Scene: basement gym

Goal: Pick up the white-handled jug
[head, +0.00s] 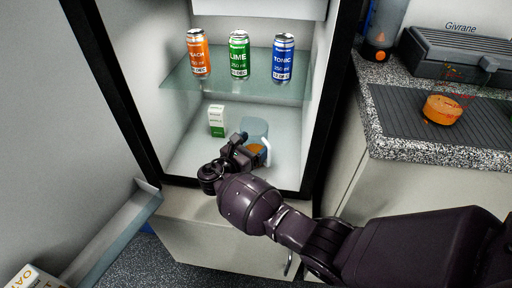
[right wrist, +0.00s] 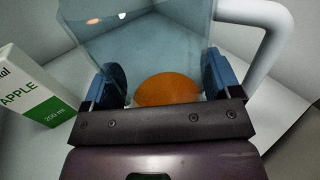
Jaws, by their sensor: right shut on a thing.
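The jug (head: 256,127) is clear bluish with a white handle (head: 265,152) and stands in the lower part of the open fridge, with something orange in or behind it. In the right wrist view the jug (right wrist: 140,45) fills the middle and its white handle (right wrist: 268,40) is at the right. My right gripper (head: 242,141) reaches into the fridge at the jug. In the right wrist view its two blue-padded fingers (right wrist: 168,82) are on either side of the jug's body, shut on it. The handle is outside the fingers. My left gripper is not in view.
A small white and green apple carton (head: 217,121) stands just left of the jug. Orange, green and blue cans stand on the glass shelf (head: 265,88) above. The open fridge door (head: 60,120) is at the left. A counter (head: 400,135) with an orange round object is at the right.

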